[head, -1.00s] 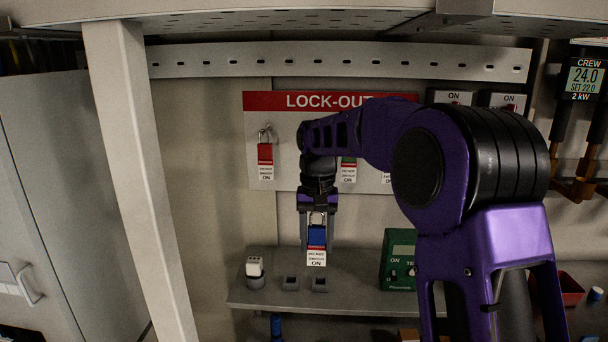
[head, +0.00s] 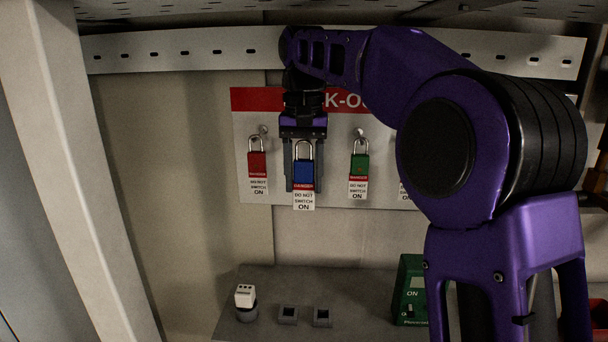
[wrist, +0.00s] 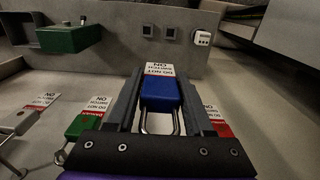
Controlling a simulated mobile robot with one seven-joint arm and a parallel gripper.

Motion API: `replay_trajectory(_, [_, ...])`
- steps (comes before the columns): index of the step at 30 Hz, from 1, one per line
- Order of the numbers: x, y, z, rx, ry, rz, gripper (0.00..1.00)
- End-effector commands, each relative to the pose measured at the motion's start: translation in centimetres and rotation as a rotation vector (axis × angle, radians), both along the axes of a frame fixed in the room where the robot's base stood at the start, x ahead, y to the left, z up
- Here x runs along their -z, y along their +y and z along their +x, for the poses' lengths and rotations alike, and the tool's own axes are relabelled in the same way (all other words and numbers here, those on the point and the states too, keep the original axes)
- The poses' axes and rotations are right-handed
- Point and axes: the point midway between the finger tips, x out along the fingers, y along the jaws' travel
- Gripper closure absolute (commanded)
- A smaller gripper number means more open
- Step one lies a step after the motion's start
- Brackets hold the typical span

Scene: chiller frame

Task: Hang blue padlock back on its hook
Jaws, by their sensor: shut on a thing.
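The blue padlock (head: 304,174) has a silver shackle pointing up and a white and red "DO NOT SWITCH ON" tag below. My gripper (head: 304,180) points down, shut on the blue padlock, one finger on each side of it. It holds the padlock in front of the lock-out board (head: 330,196), between a red padlock and a green padlock. In the wrist view the blue padlock (wrist: 160,92) sits between the two fingers. The hook behind it is hidden by my gripper and the padlock, so I cannot tell if the shackle touches it.
The red padlock (head: 257,163) hangs left of my gripper, the green padlock (head: 359,167) right. Another tag (head: 404,192) is partly behind my arm. Below, a shelf (head: 270,275) carries a white plug-like item (head: 245,297), two small grey blocks and a green box (head: 409,290).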

Motion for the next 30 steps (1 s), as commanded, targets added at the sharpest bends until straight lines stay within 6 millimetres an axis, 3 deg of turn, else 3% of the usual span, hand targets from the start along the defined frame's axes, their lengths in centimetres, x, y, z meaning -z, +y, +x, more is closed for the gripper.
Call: replay_trajectory(30, [0.4, -0.2, 6.1, 0.001, 0.001, 0.0, 1.0])
